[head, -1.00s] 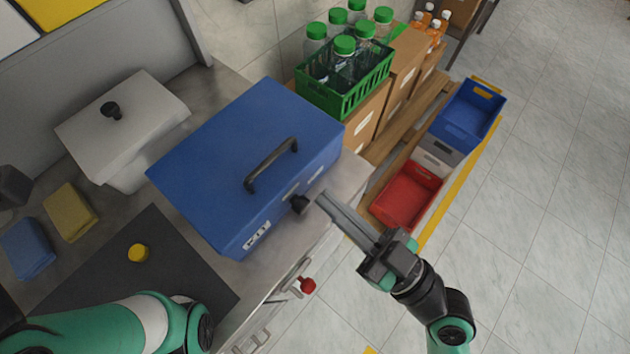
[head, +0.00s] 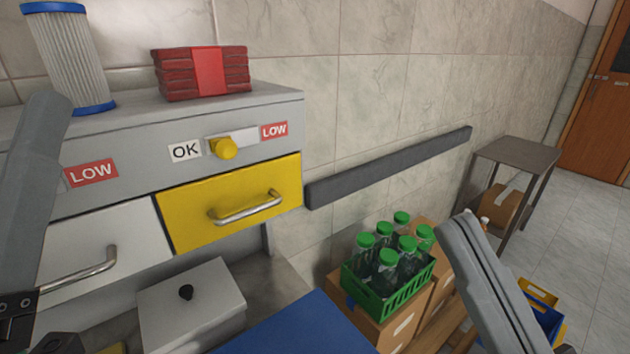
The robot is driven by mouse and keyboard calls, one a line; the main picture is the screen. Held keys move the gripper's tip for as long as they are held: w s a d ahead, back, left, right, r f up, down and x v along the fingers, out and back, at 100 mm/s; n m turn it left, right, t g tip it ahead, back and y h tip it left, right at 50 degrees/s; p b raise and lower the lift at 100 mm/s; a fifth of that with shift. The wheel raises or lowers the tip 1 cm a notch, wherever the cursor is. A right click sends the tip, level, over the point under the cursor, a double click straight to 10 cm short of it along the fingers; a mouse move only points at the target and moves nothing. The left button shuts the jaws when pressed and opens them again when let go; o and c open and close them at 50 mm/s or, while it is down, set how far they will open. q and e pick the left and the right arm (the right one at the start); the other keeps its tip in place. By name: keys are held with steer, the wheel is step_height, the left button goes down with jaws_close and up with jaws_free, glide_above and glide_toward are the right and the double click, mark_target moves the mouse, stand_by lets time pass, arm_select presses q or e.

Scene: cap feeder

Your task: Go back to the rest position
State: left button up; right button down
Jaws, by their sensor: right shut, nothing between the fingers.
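My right gripper (head: 460,226) is raised at the lower right, its grey fingers pointing up and to the left. The fingers are together with nothing between them. In the picture it overlaps the area beside the green bottle crate. My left gripper (head: 50,108) reaches up along the left edge, close to the camera, in front of the cabinet. Its long grey finger part shows, with a dark mount at the bottom; whether its fingers are apart cannot be told.
A grey cabinet (head: 120,142) has a yellow drawer (head: 185,222) and a white drawer (head: 85,240), both closed. Below are a white lidded box (head: 212,318) and a blue box lid (head: 300,330). A green crate (head: 400,296) of bottles stands on cartons. A grey table (head: 517,155) stands behind.

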steer(key=d+r+m+t+h+p, duration=0.2)
steer(key=d+r+m+t+h, duration=0.3)
steer(key=d+r+m+h, duration=0.5)
arm_select(q)
step_height(320, 180, up, 40)
steer(key=p, duration=3.7)
arm_select(e)
step_height(320, 180, up, 38)
steer(key=a+m+h, duration=0.1)
steer(key=a+h, duration=0.1)
arm_select(q)
step_height(320, 180, down, 37)
steer(key=b, duration=3.7)
steer(key=shift+f, duration=0.2)
arm_select(e)
step_height(320, 180, down, 38)
steer(key=shift+w, duration=0.25)
arm_select(q)
steer(key=shift+y, duration=0.3)
